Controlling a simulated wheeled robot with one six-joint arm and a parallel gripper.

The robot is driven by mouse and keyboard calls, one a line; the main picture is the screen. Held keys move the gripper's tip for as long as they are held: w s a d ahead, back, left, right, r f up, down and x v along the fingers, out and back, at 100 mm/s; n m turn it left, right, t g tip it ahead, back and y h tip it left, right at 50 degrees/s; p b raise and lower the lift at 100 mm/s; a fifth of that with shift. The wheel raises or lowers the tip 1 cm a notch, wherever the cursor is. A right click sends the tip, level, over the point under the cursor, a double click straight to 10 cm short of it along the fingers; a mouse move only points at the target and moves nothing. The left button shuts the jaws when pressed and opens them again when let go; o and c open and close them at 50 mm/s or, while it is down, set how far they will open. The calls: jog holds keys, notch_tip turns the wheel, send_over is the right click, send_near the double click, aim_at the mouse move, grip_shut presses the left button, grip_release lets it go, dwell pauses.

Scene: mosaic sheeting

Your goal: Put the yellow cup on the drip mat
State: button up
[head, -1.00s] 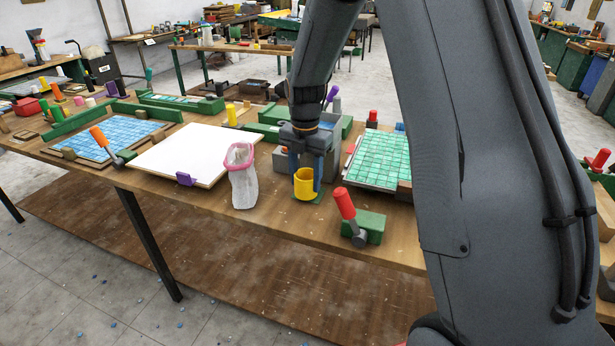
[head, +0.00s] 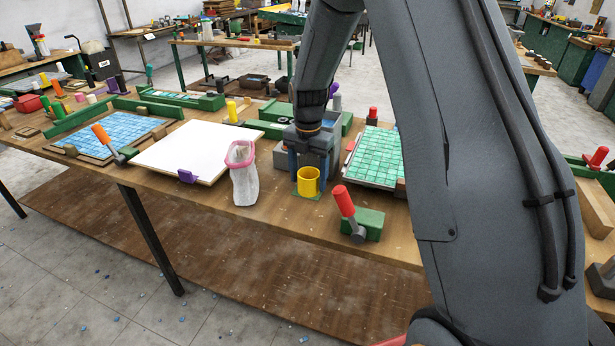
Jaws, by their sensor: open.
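The gripper points down from above. Whether a finger touches the cup cannot be told.
A white bag with a pink rim (head: 243,175) stands left of the cup. A green block with a red-handled tool (head: 362,226) is at the front right. A teal tile sheet (head: 380,155) lies to the right, a white board (head: 190,150) to the left. A grey bin is behind the gripper.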

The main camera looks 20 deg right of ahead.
notch_tip(320, 180, up, 12)
jog(key=b, duration=0.3)
jog(key=shift+r, duration=0.2)
dwell(0.3)
